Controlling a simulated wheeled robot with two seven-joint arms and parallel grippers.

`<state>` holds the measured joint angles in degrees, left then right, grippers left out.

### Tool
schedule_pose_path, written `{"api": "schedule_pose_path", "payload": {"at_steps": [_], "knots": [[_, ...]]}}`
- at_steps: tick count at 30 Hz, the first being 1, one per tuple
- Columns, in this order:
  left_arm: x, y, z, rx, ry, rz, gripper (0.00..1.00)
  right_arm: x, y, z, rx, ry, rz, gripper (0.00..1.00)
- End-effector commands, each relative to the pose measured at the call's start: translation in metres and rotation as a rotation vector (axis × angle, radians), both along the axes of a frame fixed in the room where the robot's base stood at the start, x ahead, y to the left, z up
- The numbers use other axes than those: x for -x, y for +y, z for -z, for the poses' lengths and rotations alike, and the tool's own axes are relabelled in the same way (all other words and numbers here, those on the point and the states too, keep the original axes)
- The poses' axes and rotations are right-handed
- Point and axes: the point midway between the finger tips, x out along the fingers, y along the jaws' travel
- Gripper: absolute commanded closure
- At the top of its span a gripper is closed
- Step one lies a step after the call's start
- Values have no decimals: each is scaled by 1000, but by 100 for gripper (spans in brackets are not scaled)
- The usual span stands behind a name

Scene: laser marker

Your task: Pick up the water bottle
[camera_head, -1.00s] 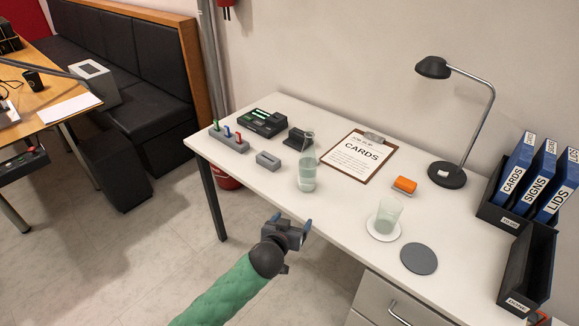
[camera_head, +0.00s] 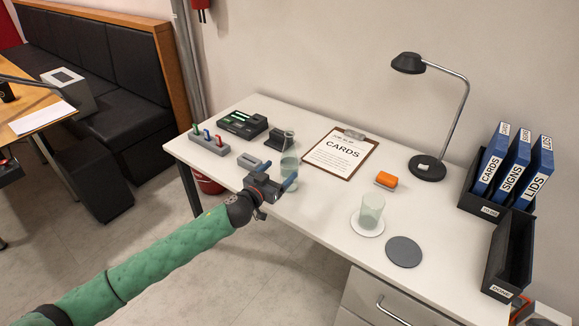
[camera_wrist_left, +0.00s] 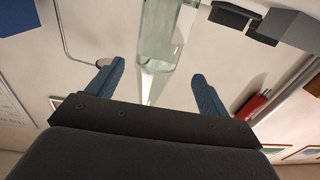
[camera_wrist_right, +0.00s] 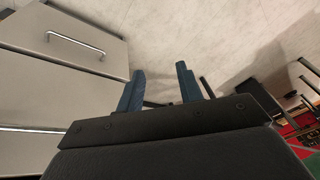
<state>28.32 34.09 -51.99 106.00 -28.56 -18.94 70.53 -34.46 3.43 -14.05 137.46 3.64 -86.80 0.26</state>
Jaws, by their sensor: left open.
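The water bottle (camera_head: 289,152) is clear glass with a narrow neck and stands upright on the white desk. My left gripper (camera_head: 277,172) is open at the desk's front edge, with its blue fingers directed at the bottle and covering part of its lower body in the head view. In the left wrist view the bottle (camera_wrist_left: 158,38) appears between the two spread fingers (camera_wrist_left: 157,78); I cannot tell whether they touch it. My right gripper (camera_wrist_right: 161,82) shows only in its own wrist view, its fingers apart with nothing between them.
Near the bottle are a grey block (camera_head: 249,161), a black holder (camera_head: 279,138) and a clipboard (camera_head: 340,153). Drawers (camera_wrist_right: 60,65) face my right gripper.

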Motion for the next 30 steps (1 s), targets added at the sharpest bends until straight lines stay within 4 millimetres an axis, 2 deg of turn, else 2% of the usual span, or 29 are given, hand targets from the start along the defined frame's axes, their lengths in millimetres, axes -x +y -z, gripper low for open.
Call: {"api": "schedule_pose_path", "payload": {"at_steps": [8, 19, 29, 30], "knots": [[-21, -15, -2, -1, -1, 0, 21, 5, -4, -11, 8, 15, 9, 64], [-55, -43, -2, 0, 0, -1, 21, 13, -25, -34, 54, 66, 28, 64], [-60, -46, 0, 0, 0, -1, 21, 13, -29, -36, 63, 72, 30, 64], [-60, -46, 0, 1, 1, -1, 25, 13, -29, -36, 63, 72, 30, 64]]}}
